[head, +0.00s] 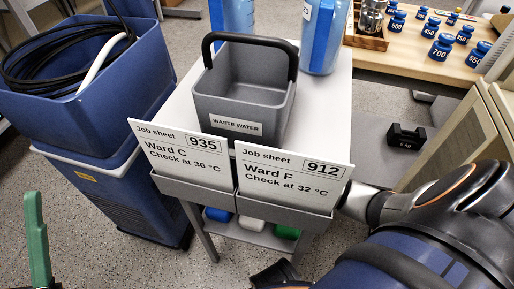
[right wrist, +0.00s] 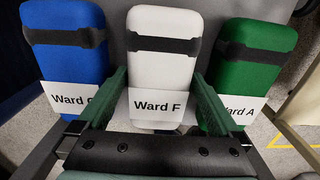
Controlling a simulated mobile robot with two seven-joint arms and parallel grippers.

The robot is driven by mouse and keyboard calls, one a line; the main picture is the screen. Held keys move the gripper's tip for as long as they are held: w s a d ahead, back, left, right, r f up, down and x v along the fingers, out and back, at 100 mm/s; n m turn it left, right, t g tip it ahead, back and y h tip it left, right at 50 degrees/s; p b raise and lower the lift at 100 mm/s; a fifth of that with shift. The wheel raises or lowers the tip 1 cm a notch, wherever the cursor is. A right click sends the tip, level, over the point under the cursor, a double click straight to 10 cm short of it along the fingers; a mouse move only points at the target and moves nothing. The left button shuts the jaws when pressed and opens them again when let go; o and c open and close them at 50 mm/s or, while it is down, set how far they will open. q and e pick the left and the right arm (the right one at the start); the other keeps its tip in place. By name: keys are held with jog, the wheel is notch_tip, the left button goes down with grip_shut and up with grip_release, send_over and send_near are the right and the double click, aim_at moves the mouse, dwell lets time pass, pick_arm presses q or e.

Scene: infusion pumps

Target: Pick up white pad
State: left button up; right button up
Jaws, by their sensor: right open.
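The white pad (right wrist: 163,72) lies between the blue pad (right wrist: 68,62) and the green pad (right wrist: 250,62) in the right wrist view. It has a black strap and a "Ward F" label. My right gripper (right wrist: 160,78) is open, with one green finger on each side of the white pad's near part; contact is not clear. In the head view, the white pad (head: 251,222) shows only in part on the lower shelf, under the job sheets. One green finger of my left gripper (head: 38,240) shows at the lower left; its opening cannot be seen.
The white cart (head: 322,110) carries a grey waste water bin (head: 235,108) and two job sheets, 935 for Ward C (head: 180,160) and 912 for Ward F (head: 290,182). A blue tub with hoses (head: 80,110) stands left. A wooden table with blue weights (head: 440,70) is at upper right.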

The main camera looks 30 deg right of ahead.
jog(key=shift+f, duration=0.2)
jog(key=shift+w, duration=0.1)
jog(key=c, duration=1.4)
